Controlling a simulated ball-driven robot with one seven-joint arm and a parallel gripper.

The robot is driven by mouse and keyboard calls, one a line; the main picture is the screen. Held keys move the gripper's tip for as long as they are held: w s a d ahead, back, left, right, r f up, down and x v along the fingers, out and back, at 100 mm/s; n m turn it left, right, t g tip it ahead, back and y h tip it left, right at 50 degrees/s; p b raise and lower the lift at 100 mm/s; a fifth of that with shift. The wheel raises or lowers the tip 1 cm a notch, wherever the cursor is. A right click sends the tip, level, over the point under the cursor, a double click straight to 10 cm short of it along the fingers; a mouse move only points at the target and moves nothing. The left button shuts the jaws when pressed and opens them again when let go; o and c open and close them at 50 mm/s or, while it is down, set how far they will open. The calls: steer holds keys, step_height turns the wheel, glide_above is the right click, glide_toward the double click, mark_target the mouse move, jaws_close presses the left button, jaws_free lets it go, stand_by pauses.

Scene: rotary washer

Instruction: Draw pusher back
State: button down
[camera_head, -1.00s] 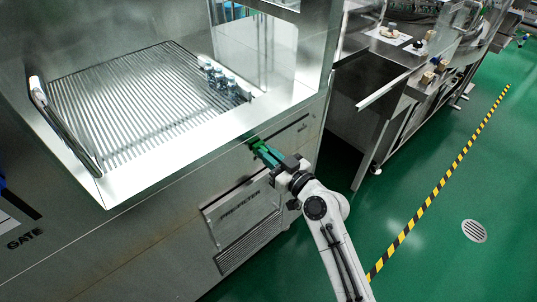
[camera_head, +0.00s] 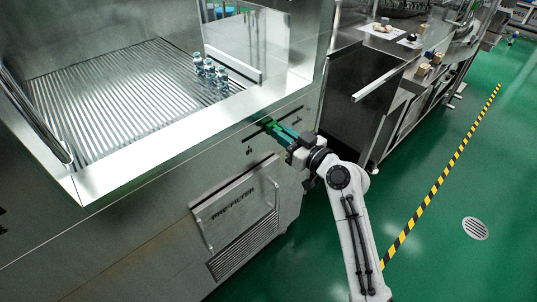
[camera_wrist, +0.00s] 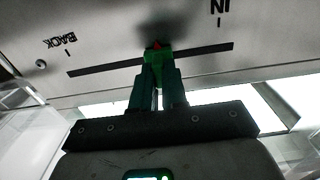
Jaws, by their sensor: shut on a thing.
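The pusher's green handle (camera_head: 270,125) stands out from a dark slot (camera_head: 290,115) in the steel front panel. It shows in the wrist view (camera_wrist: 157,53), with a red tip near the middle of the slot (camera_wrist: 205,51). The "BACK" label (camera_wrist: 58,45) lies by the slot's left end there, "IN" (camera_wrist: 219,8) by its right end; that view is upside down to the head view. My gripper (camera_head: 280,132) is shut on the handle. Several small vials (camera_head: 209,72) stand on the ribbed bed (camera_head: 130,95), left of a pale bar (camera_head: 235,64).
A dark hinged panel (camera_head: 355,125) and a side bench (camera_head: 440,60) stand to the right. The green floor (camera_head: 440,200) is clear beside my arm.

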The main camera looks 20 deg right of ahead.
steer(key=w+d+b, duration=0.1)
steer(key=d+b, duration=0.1)
steer(key=d, duration=0.1)
steer(key=w+d+b, duration=0.1)
steer(key=d+b, duration=0.1)
steer(key=d, duration=0.2)
steer(key=w+d+b, duration=0.1)
steer(key=d+b, duration=0.2)
steer(key=shift+w+d, duration=0.2)
steer(key=shift+w, duration=0.15)
steer(key=shift+w+d+r, duration=0.1)
steer(key=shift+d+r, duration=0.1)
steer(key=shift+d, duration=0.2)
steer(key=c, duration=1.2)
jaws_free()
steer(key=shift+w+d, duration=0.1)
steer(key=shift+d, duration=0.05)
steer(key=shift+o, duration=0.2)
steer(key=shift+f, duration=0.15)
steer(key=shift+s+d, duration=0.1)
steer(key=shift+s, duration=0.15)
steer(key=v, duration=1)
steer(key=shift+s, duration=0.15)
